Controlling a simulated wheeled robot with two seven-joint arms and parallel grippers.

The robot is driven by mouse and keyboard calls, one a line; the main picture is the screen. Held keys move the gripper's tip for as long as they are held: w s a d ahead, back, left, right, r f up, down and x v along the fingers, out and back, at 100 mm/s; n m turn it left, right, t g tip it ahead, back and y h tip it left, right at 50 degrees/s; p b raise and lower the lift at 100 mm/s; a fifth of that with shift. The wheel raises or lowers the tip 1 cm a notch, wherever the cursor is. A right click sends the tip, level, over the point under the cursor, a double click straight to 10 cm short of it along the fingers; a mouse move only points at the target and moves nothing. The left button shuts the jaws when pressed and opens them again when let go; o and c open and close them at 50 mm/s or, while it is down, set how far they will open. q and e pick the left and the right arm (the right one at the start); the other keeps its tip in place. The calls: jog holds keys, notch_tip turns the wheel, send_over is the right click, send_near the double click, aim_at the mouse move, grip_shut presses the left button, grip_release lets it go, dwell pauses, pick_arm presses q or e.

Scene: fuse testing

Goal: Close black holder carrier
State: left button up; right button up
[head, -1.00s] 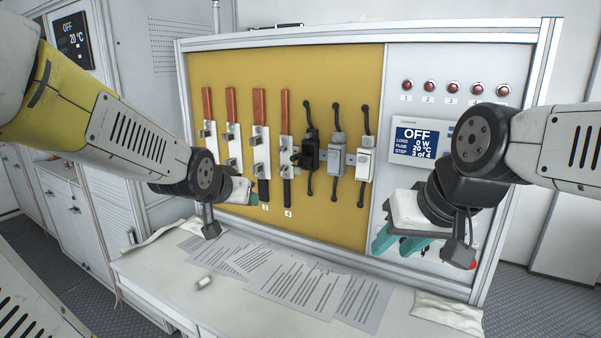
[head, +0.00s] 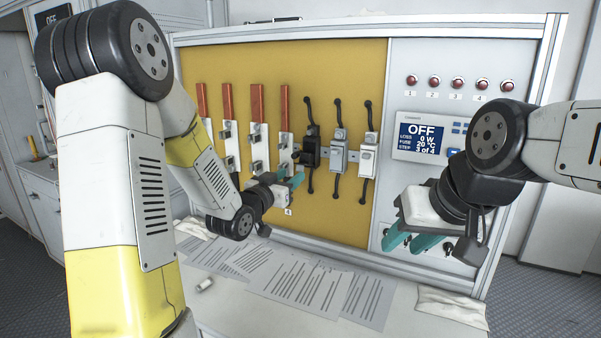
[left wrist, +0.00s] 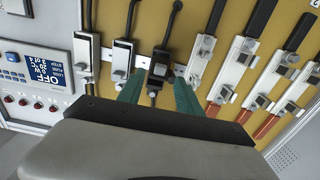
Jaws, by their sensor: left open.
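The black holder (head: 310,147) is mounted on the yellow panel, the leftmost of three holders with black cables. Its carrier lever seems to stick out to the left; I cannot tell its exact angle. In the left wrist view the black holder (left wrist: 159,70) lies just beyond and between the teal fingertips. My left gripper (head: 291,178) is open and empty, just below and left of the holder, apart from it as far as I can tell. It also shows in the left wrist view (left wrist: 158,92). My right gripper (head: 408,240) has its teal fingers apart and empty, before the grey panel.
A grey holder (head: 338,150) and a white holder (head: 368,155) stand right of the black one. Several red-and-white fuse strips (head: 257,130) hang to its left. A display (head: 428,137) reads OFF. Papers (head: 300,285) lie on the white bench below.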

aim_at(299, 169)
pick_arm(q)
jog(key=shift+x, duration=2.3)
jog(key=shift+c, duration=0.4)
grip_shut()
